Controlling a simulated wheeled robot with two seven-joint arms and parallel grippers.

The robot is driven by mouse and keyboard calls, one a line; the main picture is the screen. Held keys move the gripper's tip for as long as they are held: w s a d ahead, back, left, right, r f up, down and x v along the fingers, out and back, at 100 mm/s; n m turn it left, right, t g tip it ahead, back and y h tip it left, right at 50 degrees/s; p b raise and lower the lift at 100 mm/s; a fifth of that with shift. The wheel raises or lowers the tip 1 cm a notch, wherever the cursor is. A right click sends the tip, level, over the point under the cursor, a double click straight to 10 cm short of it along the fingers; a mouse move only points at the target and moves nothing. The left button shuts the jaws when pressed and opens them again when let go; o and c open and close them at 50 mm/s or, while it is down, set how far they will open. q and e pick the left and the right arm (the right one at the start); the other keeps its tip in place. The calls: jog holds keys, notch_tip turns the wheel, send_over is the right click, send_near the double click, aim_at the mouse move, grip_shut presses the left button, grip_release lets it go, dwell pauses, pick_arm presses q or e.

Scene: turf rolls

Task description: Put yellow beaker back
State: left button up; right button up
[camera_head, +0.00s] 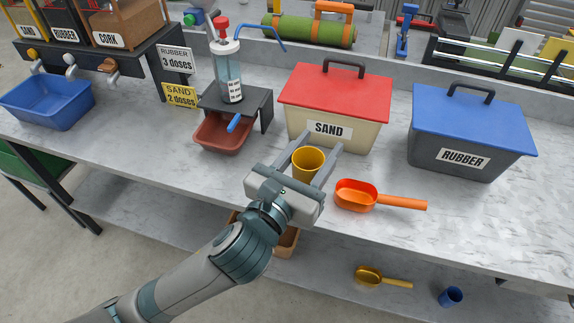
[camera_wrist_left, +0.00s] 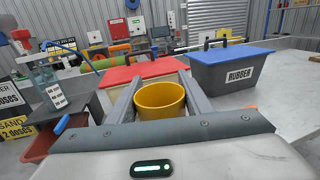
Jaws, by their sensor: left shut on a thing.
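The yellow beaker (camera_head: 307,163) is upright between the fingers of my left gripper (camera_head: 309,161), which is shut on it. In the left wrist view the beaker (camera_wrist_left: 160,99) shows its open rim, and the fingers of the gripper (camera_wrist_left: 160,100) press its two sides. The gripper is in front of the red-lidded SAND box (camera_head: 330,112), over the front part of the grey counter (camera_head: 150,160). I cannot tell whether the beaker touches the counter. My right gripper is not in view.
An orange scoop (camera_head: 375,196) lies just right of the gripper. The blue-lidded RUBBER box (camera_head: 468,135) stands to the right. A dispenser (camera_head: 229,72) stands over a red-brown tray (camera_head: 222,134) at left. A yellow scoop (camera_head: 370,276) and blue beaker (camera_head: 450,297) are lower down.

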pick_arm(q)
jog(key=w+a+f, duration=0.4)
jog(key=w+f, duration=0.2)
jog(key=w, duration=0.4)
jog(key=shift+a+f, duration=0.3)
jog(key=shift+a, duration=0.05)
notch_tip(320, 180, down, 3)
jog(key=shift+f, duration=0.45)
jog(key=shift+f, duration=0.15)
jog(key=o, duration=1.1)
